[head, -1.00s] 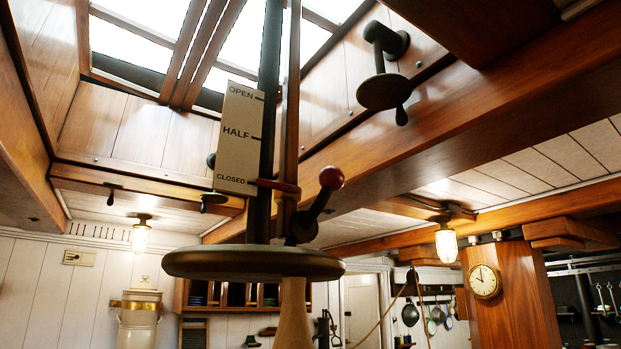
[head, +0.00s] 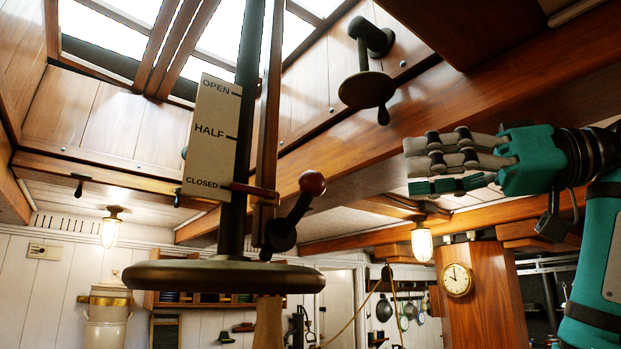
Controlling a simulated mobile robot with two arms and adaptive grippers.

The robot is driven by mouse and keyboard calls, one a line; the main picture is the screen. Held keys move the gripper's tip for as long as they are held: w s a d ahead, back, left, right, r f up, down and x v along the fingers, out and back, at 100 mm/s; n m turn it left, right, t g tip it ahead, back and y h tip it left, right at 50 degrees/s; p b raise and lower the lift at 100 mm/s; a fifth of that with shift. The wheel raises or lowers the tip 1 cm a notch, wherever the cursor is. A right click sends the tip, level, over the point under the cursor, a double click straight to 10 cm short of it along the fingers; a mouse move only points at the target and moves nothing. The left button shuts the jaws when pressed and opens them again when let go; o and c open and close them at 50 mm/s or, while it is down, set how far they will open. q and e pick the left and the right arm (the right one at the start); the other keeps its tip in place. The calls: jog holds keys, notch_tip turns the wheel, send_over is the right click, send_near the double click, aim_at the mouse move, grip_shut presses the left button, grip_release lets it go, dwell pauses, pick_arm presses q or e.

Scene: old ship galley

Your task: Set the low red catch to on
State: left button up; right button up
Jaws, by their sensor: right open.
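A dark lever with a red ball knob (head: 312,182) is mounted low on the upright post, just above a round dark disc (head: 224,275). The lever tilts up and to the right from its dark pivot. I see no on or off marking by it. A red pointer (head: 254,190) sits beside the plate's CLOSED line. My right gripper (head: 411,166) is open and empty, pointing left, to the right of the red knob in the picture and clear of it. My left gripper is out of view.
A plate (head: 211,135) reading OPEN, HALF and CLOSED is on the post. A dark crank handle (head: 367,89) hangs from the skylight frame above. A lit lamp (head: 421,243) and a wall clock (head: 457,280) are at the right. Open air lies between knob and gripper.

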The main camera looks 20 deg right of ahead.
aim_at(310, 185)
jog(key=p+x, duration=0.4)
jog(key=x, duration=0.9)
jog(key=shift+a+r, duration=0.1)
jog(key=shift+r, duration=0.05)
jog(key=shift+w+a+p, duration=0.15)
jog(key=shift+a+p, duration=0.2)
jog(key=shift+d, duration=0.1)
jog(key=c, duration=1.2)
grip_shut()
